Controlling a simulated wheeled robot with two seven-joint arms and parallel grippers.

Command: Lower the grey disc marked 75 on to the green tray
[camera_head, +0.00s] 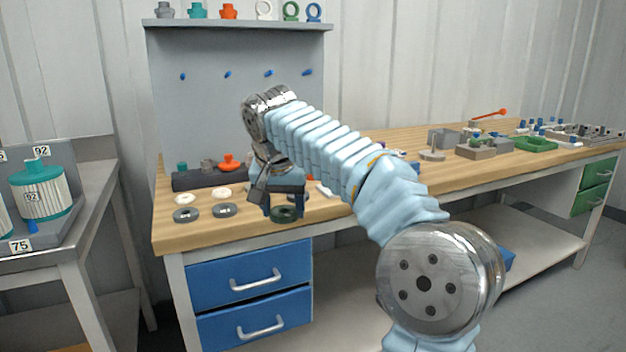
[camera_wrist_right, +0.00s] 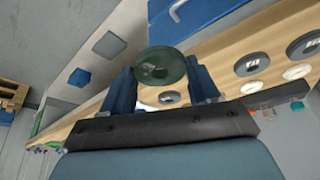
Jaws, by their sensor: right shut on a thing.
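My right gripper (camera_head: 284,208) is shut on a dark green disc (camera_head: 284,214), held between its blue fingers near the front edge of the bench. The disc also shows in the right wrist view (camera_wrist_right: 160,62), with a small mark that I cannot read. Two grey discs with white labels, a left one (camera_head: 186,215) and a right one (camera_head: 224,210), lie on the bench left of the gripper; I cannot read their numbers. The green tray (camera_head: 535,144) stands far right on the bench. My left gripper is not in view.
Two cream discs, one (camera_head: 185,198) and another (camera_head: 222,192), lie behind the grey ones. A dark rack (camera_head: 205,180) with coloured fittings stands at the back. Grey blocks (camera_head: 484,148) stand left of the tray. A side table (camera_head: 75,230) holds white-and-teal vessels.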

